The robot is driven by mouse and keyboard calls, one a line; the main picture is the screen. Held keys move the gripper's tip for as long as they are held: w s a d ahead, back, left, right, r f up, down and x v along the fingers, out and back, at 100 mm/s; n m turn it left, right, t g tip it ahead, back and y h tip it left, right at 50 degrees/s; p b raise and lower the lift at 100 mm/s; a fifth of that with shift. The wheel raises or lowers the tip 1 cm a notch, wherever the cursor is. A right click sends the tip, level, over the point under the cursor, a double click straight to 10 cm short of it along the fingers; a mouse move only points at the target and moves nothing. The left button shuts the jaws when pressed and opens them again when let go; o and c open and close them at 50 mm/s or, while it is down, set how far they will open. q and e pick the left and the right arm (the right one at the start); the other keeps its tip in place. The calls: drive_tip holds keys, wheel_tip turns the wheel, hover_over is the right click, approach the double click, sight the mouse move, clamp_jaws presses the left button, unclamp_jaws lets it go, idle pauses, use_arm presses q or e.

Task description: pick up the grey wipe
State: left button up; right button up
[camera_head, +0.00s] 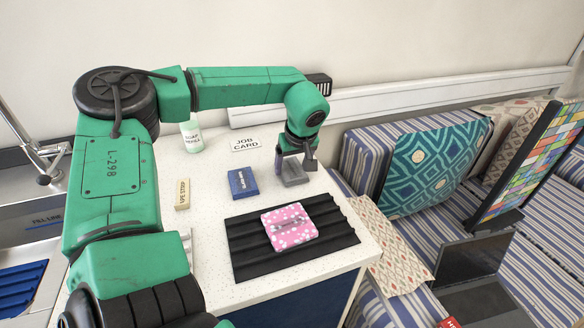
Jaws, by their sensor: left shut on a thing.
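The grey wipe (294,180) is a small grey block at the back right of the white speckled worktop. My left gripper (296,163) comes down from above and is shut on the wipe. I cannot tell whether the wipe touches the worktop or is just clear of it. My right gripper is not in view.
A pink spotted piece (277,240) lies on a black ribbed mat (245,262). A blue block (243,183), a labelled tan strip (182,194), a job card (246,144) and a pale green bottle (191,136) stand nearby. Striped seating with cushions (432,165) lies right; a sink is left.

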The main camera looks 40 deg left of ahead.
sight(292, 170)
use_arm(q)
wheel_tip(292, 170, up, 20)
drive_tip(key=shift+f, duration=0.1)
